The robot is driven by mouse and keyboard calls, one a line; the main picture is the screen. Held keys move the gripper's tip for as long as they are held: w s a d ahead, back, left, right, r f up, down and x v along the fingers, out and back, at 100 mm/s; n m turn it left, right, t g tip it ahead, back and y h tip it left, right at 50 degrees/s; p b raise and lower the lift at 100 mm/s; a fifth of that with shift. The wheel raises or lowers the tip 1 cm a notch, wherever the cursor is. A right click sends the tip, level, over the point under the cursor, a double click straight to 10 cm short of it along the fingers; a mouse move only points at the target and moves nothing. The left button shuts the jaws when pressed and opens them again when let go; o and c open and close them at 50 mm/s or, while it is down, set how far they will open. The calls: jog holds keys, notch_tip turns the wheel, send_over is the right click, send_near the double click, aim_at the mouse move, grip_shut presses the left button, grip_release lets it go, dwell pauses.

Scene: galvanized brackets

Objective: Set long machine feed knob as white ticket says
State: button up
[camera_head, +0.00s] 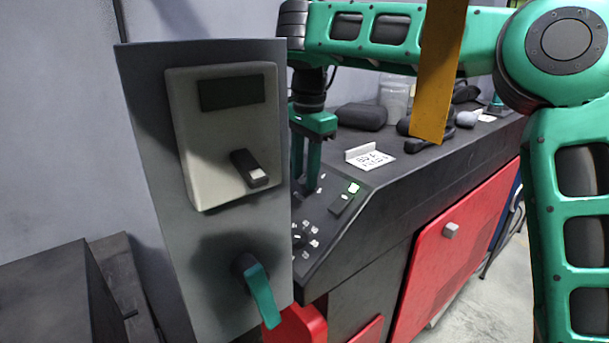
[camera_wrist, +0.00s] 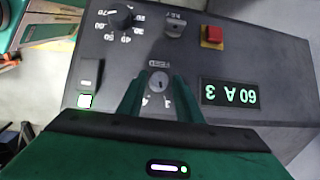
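The long machine (camera_head: 455,150) is a dark console with red doors and a sloped control panel (camera_wrist: 265,55). A black knob (camera_wrist: 122,17) with a numbered dial sits on the panel in the wrist view. A small round grey control (camera_wrist: 158,82) lies between my fingertips there, with small marks beside it.
A grey cabinet (camera_head: 215,235) with a teal lever (camera_head: 261,290) stands in front and hides part of the panel. The panel has a red button (camera_wrist: 213,35), a lit display (camera_wrist: 230,94) and a rocker switch (camera_wrist: 90,72). A yellow bar (camera_head: 440,70) hangs above the machine top.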

jog(key=shift+f, duration=0.3)
jog(key=c, duration=0.8)
jog(key=shift+o, duration=0.2)
